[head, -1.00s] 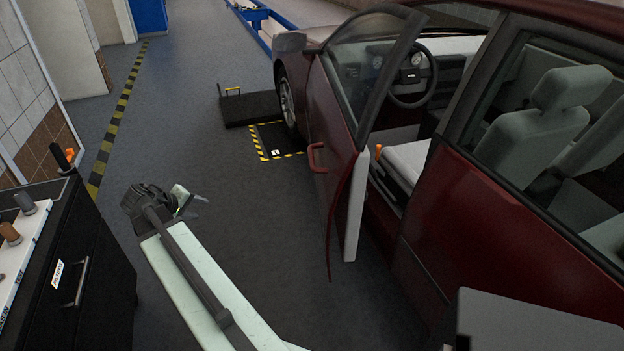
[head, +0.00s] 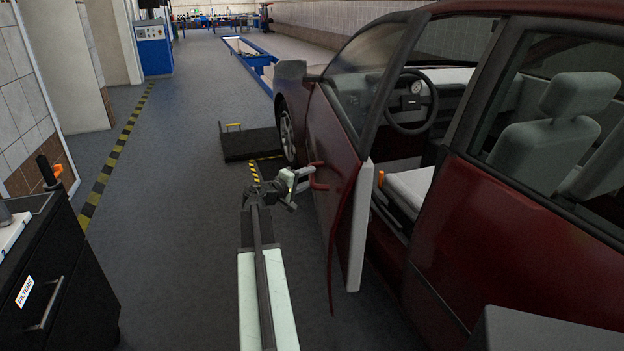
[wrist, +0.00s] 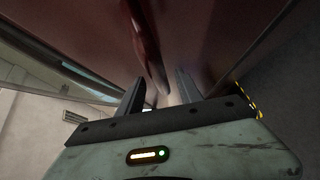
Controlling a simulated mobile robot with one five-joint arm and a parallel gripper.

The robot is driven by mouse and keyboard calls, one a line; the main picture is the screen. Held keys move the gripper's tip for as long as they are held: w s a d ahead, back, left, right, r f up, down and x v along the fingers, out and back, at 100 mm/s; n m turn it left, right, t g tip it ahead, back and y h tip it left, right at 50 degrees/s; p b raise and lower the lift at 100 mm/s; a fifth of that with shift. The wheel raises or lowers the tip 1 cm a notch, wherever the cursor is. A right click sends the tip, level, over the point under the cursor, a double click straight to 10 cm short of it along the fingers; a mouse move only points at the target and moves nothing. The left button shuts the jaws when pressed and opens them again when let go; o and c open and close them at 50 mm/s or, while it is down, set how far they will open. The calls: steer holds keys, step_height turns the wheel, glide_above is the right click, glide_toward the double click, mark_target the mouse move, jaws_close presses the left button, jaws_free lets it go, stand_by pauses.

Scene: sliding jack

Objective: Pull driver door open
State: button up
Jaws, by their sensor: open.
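The dark red driver door (head: 338,205) stands partly open, its edge swung out from the car body. Its red handle (head: 319,178) sticks out from the outer panel. My gripper (head: 308,176) is at the handle, with its fingers pointing right toward the door. In the wrist view the two dark fingers of my gripper (wrist: 160,92) are apart, and the red handle (wrist: 150,65) reaches down between them. I cannot tell whether either finger touches it. The door panel (wrist: 215,35) fills the upper part of that view.
The car body (head: 530,245) stands on the right, with a grey seat and steering wheel inside. A black cabinet (head: 70,290) is at the left front. A low black block (head: 250,144) lies ahead by the front wheel.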

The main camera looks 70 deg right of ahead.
steer(key=shift+x, duration=1.1)
jaws_close()
stand_by(0.5)
